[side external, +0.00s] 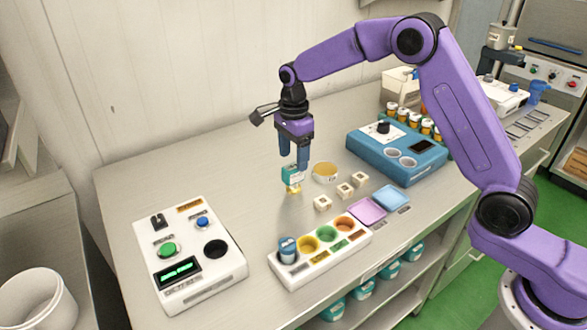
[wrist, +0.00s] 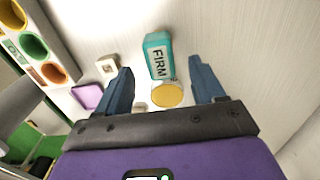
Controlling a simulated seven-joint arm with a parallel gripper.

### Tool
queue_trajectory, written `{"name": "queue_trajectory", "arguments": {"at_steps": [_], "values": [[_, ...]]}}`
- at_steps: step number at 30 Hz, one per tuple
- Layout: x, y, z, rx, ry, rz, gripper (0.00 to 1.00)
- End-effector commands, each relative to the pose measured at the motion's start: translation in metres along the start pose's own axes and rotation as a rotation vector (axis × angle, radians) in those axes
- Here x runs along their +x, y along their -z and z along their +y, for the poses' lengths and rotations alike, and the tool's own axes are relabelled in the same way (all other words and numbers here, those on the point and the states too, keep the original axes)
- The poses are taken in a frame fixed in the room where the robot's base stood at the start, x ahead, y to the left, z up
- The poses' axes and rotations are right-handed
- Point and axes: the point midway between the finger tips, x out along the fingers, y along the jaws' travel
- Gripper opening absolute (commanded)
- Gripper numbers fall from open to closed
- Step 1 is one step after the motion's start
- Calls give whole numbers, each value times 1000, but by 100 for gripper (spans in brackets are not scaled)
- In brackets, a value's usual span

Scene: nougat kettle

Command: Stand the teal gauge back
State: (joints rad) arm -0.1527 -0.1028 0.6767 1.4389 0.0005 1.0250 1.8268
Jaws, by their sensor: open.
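The teal gauge (side external: 291,174), a small block, is on the bench just below my gripper (side external: 293,164), with a yellowish part at its foot. In the wrist view the gauge (wrist: 158,54) shows a white label reading FIRM, seen beyond and between my two blue fingers. I cannot tell for certain whether it stands or leans. My gripper (wrist: 160,92) is open, its fingers apart with nothing clamped between them.
Several pale cubes (side external: 345,190) lie right of the gauge. A white rack (side external: 325,262) with coloured wells, its left one holding a blue-teal jar (side external: 287,248), is in front. Purple (side external: 368,210) and blue mats (side external: 391,196), a blue machine (side external: 400,160) and a white control box (side external: 190,255) surround it.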

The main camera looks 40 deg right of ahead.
Motion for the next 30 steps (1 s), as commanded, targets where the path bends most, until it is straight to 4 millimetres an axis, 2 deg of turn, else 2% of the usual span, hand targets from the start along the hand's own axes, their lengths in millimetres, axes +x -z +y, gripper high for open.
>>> {"name": "queue_trajectory", "arguments": {"at_steps": [3,9,21,26,30], "values": [[-24,0,-1,0,4,-1,68],[-48,0,0,-1,2,0,68],[-57,-2,3,-25,0,0,68],[-65,-12,24,-199,2,-1,68],[-73,-22,58,-467,5,-1,68]]}}
